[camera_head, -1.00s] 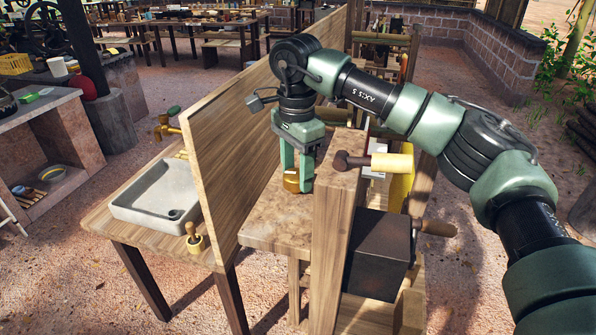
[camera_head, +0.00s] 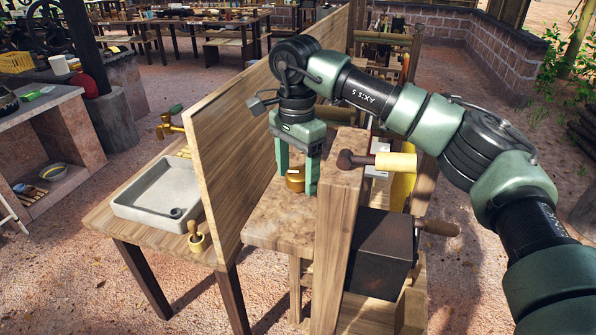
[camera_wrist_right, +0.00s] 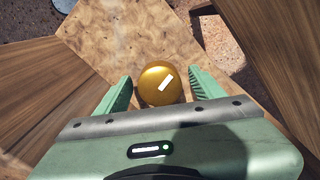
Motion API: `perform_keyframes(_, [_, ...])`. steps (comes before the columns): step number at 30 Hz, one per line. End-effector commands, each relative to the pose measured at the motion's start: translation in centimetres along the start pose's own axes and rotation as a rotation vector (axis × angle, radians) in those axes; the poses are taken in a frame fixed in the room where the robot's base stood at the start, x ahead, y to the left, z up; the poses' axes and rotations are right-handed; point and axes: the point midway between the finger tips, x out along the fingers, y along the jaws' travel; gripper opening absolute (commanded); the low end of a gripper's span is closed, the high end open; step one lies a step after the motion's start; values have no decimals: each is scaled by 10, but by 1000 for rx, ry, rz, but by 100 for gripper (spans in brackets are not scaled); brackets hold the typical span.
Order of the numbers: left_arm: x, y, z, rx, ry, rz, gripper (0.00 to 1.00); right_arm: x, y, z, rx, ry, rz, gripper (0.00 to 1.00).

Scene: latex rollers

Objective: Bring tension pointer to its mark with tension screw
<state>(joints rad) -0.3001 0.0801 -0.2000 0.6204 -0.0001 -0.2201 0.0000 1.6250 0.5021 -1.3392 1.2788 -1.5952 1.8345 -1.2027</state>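A round brass knob (camera_head: 295,181), seemingly the tension screw, stands on the wooden ledge beside a tall post. In the right wrist view the brass knob (camera_wrist_right: 155,92) carries a white stripe that runs slantwise across its top. My right gripper (camera_head: 297,178) points down over it, with one green finger on each side. In the wrist view the right gripper (camera_wrist_right: 160,80) is open, with a gap between the knob and each finger. I cannot make out the tension pointer or its mark. My left gripper is out of view.
A tall wooden board (camera_head: 230,130) stands left of my gripper, and a thick wooden post (camera_head: 338,230) stands close on the right. A basin (camera_head: 158,190) sits on the left table.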

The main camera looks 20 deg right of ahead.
Motion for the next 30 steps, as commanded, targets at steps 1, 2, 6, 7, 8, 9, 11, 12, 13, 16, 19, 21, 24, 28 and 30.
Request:
perform_keyframes(1, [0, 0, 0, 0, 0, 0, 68, -1, 0, -1, 2, 1, -1, 68])
perform_keyframes(2, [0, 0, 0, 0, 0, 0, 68, -1, 0, -1, 2, 1, -2, 68])
perform_keyframes(6, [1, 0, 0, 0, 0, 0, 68, -4, -1, -2, 4, 2, -4, 68])
perform_keyframes(7, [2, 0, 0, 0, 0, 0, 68, -7, -1, -1, 4, 2, -5, 68])
perform_keyframes(8, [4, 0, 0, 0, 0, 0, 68, -10, -1, -1, 4, 2, -7, 68])
perform_keyframes(9, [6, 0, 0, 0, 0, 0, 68, -14, -2, -1, 4, 2, -6, 68])
perform_keyframes(11, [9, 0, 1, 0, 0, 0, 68, -24, -2, 0, 3, 2, -8, 68])
perform_keyframes(12, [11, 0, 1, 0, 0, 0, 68, -31, -2, 0, 4, 3, -7, 68])
perform_keyframes(13, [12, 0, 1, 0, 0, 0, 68, -37, -2, 0, 4, 3, -7, 68])
perform_keyframes(16, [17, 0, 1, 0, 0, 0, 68, -54, -2, 2, 1, 2, -5, 68])
perform_keyframes(19, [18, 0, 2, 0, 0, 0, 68, -68, -2, 2, 1, 2, -3, 68])
perform_keyframes(21, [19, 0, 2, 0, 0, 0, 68, -74, -2, 2, 1, 2, -2, 68])
perform_keyframes(24, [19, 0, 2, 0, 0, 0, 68, -78, -1, 2, 0, 2, -1, 68])
perform_keyframes(28, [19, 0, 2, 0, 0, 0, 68, -79, -1, 2, 0, 2, 0, 68])
perform_keyframes(30, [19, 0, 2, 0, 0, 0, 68, -79, -1, 2, 0, 2, 0, 68])
